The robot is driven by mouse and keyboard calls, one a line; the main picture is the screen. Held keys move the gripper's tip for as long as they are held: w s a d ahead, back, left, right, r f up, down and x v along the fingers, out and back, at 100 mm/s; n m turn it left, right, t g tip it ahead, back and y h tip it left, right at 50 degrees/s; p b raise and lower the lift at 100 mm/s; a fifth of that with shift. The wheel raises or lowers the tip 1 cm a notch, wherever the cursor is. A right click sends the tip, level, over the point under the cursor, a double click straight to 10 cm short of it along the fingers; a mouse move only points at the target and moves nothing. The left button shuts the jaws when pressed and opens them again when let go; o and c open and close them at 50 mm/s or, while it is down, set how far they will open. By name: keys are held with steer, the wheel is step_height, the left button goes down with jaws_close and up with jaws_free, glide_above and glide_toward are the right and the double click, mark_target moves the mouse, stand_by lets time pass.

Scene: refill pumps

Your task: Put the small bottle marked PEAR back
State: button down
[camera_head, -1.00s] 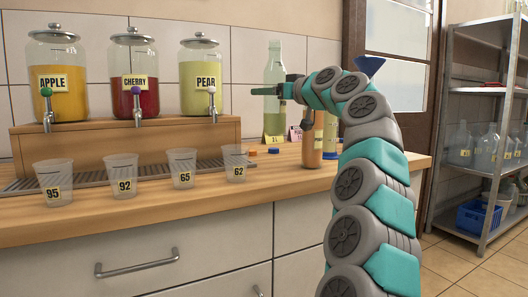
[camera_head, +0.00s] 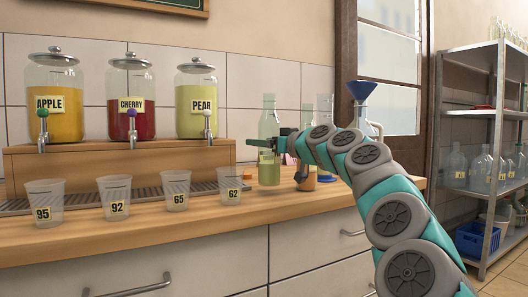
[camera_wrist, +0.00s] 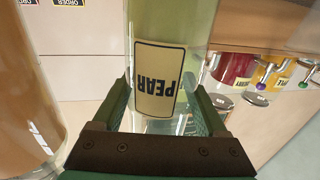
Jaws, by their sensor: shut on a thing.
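The small PEAR bottle is a clear bottle of pale green liquid with a narrow neck. It stands upright in my gripper (camera_head: 264,143) in the head view, where the bottle (camera_head: 268,174) is low over the counter. I cannot tell whether its base touches the wood. In the wrist view, the PEAR label on the bottle (camera_wrist: 175,25) shows upside down between the two green fingers of my gripper (camera_wrist: 170,105), which are shut on it. An orange-filled bottle (camera_head: 307,182) stands just right of it, partly hidden by my arm.
Dispenser jars of apple (camera_head: 54,125), cherry (camera_head: 133,122) and pear (camera_head: 196,122) stand on a wooden stand at left. Several numbered cups, one marked 62 (camera_head: 229,186), line the counter's front. A blue funnel (camera_head: 362,91) is at right. Little room shows beside the orange bottle.

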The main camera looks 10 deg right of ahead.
steer(key=shift+f, duration=1.05)
steer(key=shift+f, duration=0.15)
jaws_free()
steer(key=shift+s+d, duration=0.1)
steer(key=shift+s, duration=0.05)
steer(key=b+v, duration=0.1)
steer(key=v, duration=1)
steer(key=shift+s+d, duration=0.15)
steer(key=shift+s, duration=0.2)
